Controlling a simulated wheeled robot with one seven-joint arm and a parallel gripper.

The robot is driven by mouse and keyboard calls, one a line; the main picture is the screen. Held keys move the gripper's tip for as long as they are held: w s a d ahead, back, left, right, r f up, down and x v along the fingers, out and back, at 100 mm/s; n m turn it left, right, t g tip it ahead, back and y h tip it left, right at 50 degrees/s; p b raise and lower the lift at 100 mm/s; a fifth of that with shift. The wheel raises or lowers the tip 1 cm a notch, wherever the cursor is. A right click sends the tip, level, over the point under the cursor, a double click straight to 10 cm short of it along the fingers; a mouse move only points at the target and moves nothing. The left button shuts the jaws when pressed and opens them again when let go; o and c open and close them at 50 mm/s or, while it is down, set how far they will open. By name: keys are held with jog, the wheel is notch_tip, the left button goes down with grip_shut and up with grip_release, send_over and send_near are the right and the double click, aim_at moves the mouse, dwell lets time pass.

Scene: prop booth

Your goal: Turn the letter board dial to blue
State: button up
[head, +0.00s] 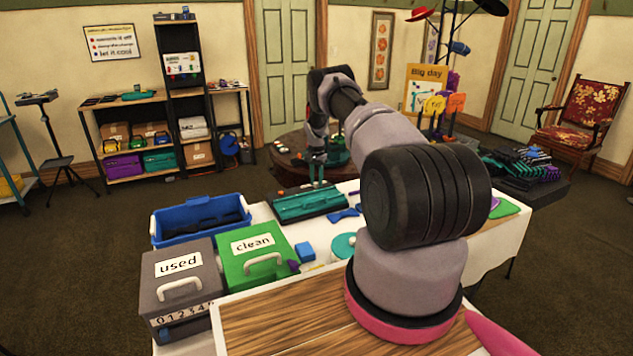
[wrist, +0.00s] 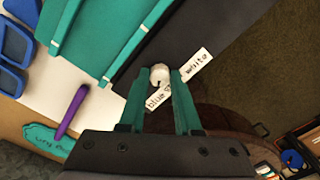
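The dial is a small white round knob (wrist: 160,73) on a dark panel (wrist: 190,40) in the wrist view. Beside it are a white label reading "blue" (wrist: 157,99), partly covered by a finger, and a label reading "white" (wrist: 197,66). My gripper (wrist: 161,76) has its teal fingers apart, pointing at the knob, with their tips on either side of it. I cannot tell whether they touch it, nor which label the dial points to. In the head view my gripper (head: 316,182) is over the far edge of a teal board (head: 308,204); the dial is not discernible there.
A blue bin (head: 190,232), a grey "used" box (head: 165,262) and a green "clean" box (head: 240,272) stand left of the board on the white-covered table. A dark round table (head: 290,150) is behind. A purple pen-like object (wrist: 70,112) lies nearby in the wrist view.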

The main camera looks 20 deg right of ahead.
aim_at(316, 183)
jog(key=o, duration=0.3)
jog(key=shift+r, duration=0.15)
notch_tip(316, 183, up, 10)
jog(key=shift+r, duration=0.25)
dwell(0.4)
